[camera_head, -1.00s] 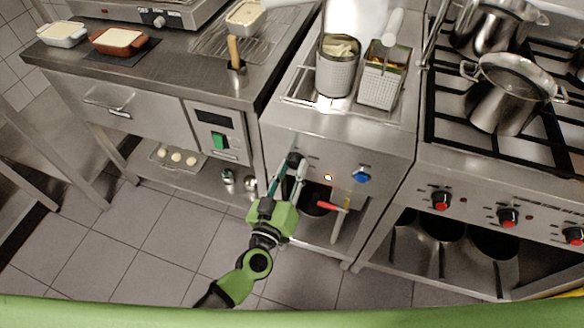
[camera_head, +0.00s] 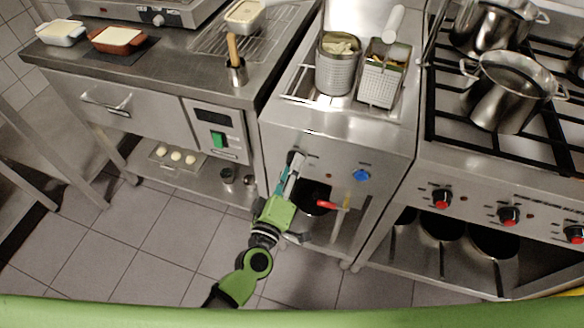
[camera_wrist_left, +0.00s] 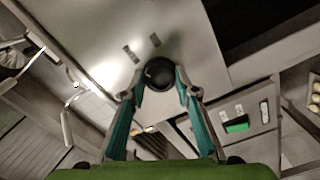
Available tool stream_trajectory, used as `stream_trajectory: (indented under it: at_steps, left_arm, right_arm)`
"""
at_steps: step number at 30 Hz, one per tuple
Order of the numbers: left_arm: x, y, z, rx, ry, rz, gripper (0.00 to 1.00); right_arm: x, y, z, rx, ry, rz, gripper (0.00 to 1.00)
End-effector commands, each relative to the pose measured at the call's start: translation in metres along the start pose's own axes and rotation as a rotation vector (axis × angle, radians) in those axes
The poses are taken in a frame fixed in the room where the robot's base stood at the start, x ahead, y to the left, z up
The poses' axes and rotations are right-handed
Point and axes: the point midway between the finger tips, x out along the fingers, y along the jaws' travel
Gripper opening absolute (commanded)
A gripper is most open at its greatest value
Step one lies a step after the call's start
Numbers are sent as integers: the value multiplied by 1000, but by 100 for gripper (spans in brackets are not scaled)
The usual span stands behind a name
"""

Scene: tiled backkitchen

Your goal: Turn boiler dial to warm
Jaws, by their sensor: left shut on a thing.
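The boiler front panel (camera_head: 333,157) carries a black dial (camera_head: 297,157) on the left and a blue dial (camera_head: 361,175) on the right. My left gripper (camera_head: 293,163) is at the black dial, its teal-padded fingers overlapping in the head view. In the left wrist view the round black dial (camera_wrist_left: 159,73) sits between the two fingertips (camera_wrist_left: 160,86), and the gripper is shut on it. The fingers hide part of the dial in the head view. The markings around it are too small to read. My right gripper is not in view.
Two fryer baskets (camera_head: 337,68) stand on top of the boiler unit. A red-handled tap (camera_head: 326,203) is below the panel. A stove (camera_head: 441,150) with steel pots is on the right, a counter (camera_head: 190,72) on the left. The tiled floor in front is clear.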

Motion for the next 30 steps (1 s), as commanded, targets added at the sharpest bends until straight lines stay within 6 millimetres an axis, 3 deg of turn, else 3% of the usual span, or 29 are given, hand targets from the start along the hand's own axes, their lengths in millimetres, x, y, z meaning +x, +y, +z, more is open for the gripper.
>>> stream_trajectory:
  at_steps: [16, 17, 18, 19, 30]
  left_arm:
    - [0, 0, 0, -26, 0, -1, 7]
    - [0, 0, 0, -26, 0, -1, 31]
    - [0, 0, 0, -26, 0, -1, 41]
    - [0, 0, 0, -26, 0, -1, 45]
    - [-3, 0, 0, -25, 0, -1, 45]
  right_arm:
    - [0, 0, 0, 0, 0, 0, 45]
    - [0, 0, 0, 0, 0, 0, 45]
    - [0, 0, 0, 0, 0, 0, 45]
    - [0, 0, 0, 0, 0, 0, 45]
    - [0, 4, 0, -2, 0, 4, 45]
